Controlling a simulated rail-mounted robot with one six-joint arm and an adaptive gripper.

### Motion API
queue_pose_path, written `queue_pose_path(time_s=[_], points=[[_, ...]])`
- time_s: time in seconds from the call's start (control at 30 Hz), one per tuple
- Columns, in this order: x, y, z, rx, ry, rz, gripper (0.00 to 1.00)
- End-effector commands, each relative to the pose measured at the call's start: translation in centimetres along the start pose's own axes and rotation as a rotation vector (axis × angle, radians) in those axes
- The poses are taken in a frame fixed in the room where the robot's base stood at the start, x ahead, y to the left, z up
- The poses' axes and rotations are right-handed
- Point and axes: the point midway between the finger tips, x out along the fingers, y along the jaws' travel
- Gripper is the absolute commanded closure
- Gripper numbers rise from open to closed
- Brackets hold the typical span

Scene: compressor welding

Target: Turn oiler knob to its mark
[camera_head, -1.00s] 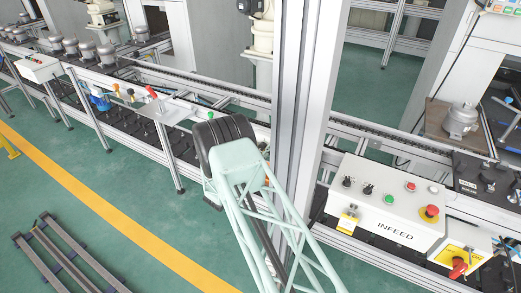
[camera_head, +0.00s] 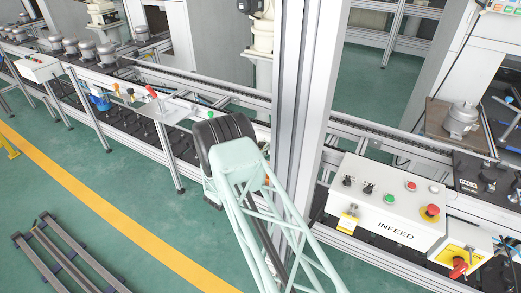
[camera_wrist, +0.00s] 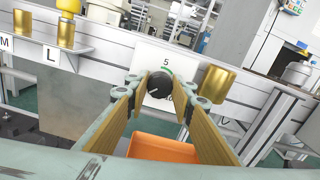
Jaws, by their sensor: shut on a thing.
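The oiler knob (camera_wrist: 160,84) is a round black knob with a pale pointer line, in the middle of the wrist view. It sits on a white dial plate (camera_wrist: 182,62) with a 5 above it, a partly covered 10 at its lower right and a green arc along its top edge. My gripper (camera_wrist: 161,88) is shut on the knob, one fingertip on each side. The fingers hide parts of the plate. In the head view my arm hides the gripper and the knob.
Brass cylinders stand left (camera_wrist: 67,32) and right (camera_wrist: 217,82) of the dial, the left one topped in yellow.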

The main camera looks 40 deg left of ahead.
Motion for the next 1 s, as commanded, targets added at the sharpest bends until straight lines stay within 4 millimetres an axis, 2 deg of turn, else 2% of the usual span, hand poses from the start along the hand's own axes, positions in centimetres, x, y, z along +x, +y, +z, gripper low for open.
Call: queue_pose_path(time_s=[0.37,1.0], points=[[0.01,-0.02,-0.32,0.161,0.0,-0.001,0.88],[0.0,-0.12,-0.47,0.609,0.001,-0.001,0.88]])
